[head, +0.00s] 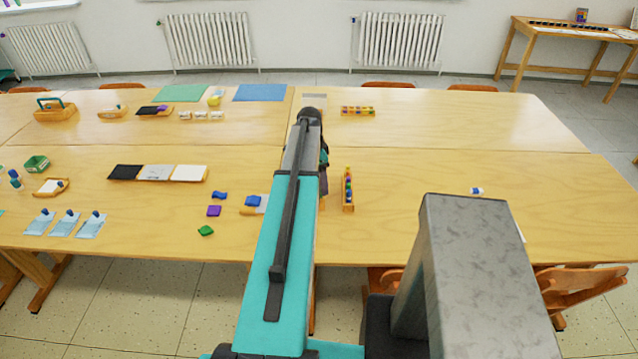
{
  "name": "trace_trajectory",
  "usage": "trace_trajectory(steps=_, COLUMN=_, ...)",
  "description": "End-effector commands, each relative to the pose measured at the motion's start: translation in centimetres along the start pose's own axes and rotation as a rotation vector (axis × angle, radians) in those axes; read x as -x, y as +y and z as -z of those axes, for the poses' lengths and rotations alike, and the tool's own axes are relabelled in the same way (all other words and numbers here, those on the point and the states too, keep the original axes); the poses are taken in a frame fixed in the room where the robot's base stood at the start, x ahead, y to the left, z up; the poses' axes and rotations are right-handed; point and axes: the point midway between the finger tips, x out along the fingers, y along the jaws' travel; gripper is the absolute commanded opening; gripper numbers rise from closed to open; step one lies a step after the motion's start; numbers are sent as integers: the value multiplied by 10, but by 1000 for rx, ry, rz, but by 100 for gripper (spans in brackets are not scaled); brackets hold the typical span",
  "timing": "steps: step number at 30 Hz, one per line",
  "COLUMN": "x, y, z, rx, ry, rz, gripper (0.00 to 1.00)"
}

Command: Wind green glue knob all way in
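I cannot make out a green glue knob for certain. A small green piece (206,231) lies near the table's front edge, left of my arm; its exact nature is too small to tell. A small white item with a blue part (477,190) lies alone on the right side of the table and may be a glue stick. My arm reaches out over the table and bends down at its far end. My gripper is hidden behind the arm, so neither its fingers nor anything in them shows.
On the table (420,215), a purple piece (214,211) and blue pieces (220,195) lie left of my arm. A narrow wooden rack of coloured pieces (348,190) stands just right of it. Light blue cards (66,224) lie far left. The table's right side is mostly clear.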

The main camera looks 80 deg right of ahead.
Motion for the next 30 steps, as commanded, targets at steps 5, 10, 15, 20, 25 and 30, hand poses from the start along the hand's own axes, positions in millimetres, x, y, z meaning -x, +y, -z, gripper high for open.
trace_trajectory(steps=5, x=0, y=0, z=0, rx=-7, ry=0, rz=-1, gripper=70)
trace_trajectory(steps=10, x=0, y=-1, z=0, rx=-74, ry=0, rz=-9, gripper=70)
trace_trajectory(steps=15, x=0, y=-1, z=0, rx=-184, ry=0, rz=-22, gripper=70)
trace_trajectory(steps=20, x=0, y=0, z=0, rx=-289, ry=1, rz=-36, gripper=70)
trace_trajectory(steps=25, x=0, y=0, z=0, rx=-400, ry=1, rz=-48, gripper=70)
trace_trajectory(steps=30, x=0, y=0, z=0, rx=-511, ry=0, rz=-63, gripper=70)
